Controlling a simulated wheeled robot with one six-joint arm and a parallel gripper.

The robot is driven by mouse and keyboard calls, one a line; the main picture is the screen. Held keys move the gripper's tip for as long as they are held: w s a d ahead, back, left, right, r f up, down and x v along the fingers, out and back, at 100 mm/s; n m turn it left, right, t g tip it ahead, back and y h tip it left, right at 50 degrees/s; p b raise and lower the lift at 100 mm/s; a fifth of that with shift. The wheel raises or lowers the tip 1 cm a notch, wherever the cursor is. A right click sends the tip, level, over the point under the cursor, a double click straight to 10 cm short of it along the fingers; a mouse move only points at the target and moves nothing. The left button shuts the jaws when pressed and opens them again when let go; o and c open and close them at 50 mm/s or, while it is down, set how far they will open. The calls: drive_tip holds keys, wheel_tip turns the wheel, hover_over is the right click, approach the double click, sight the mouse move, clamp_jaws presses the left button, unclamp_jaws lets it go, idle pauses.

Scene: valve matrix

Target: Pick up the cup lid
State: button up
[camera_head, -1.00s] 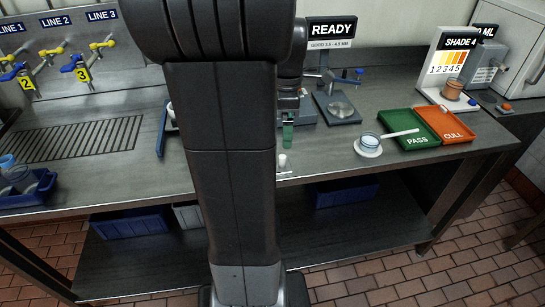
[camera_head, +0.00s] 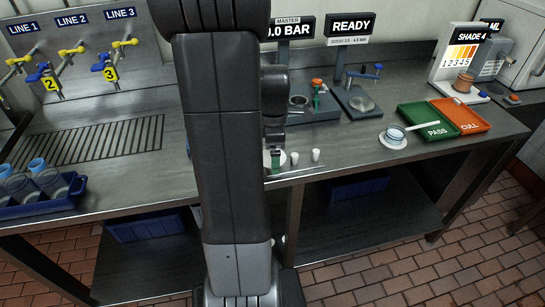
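My arm fills the middle of the view, and its wrist comes down to the bench just right of it. My gripper (camera_head: 275,158) is low over the front of the bench, with a green piece at its tip. It is too small to tell whether the fingers are open or shut. A pale round, flat thing (camera_head: 282,159) shows partly behind the tip and may be the cup lid; I cannot tell whether they touch. Two small white pieces (camera_head: 294,158) (camera_head: 316,155) stand just to the right.
A glass cup on a white saucer (camera_head: 393,143) stands right of centre. A blue rack of cups (camera_head: 62,200) is at left. Gauge stands (camera_head: 355,105) stand behind the gripper.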

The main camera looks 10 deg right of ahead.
drive_tip(key=shift+f, duration=0.25)
idle(0.4)
drive_tip(key=c, duration=1)
drive_tip(key=shift+c, duration=0.2)
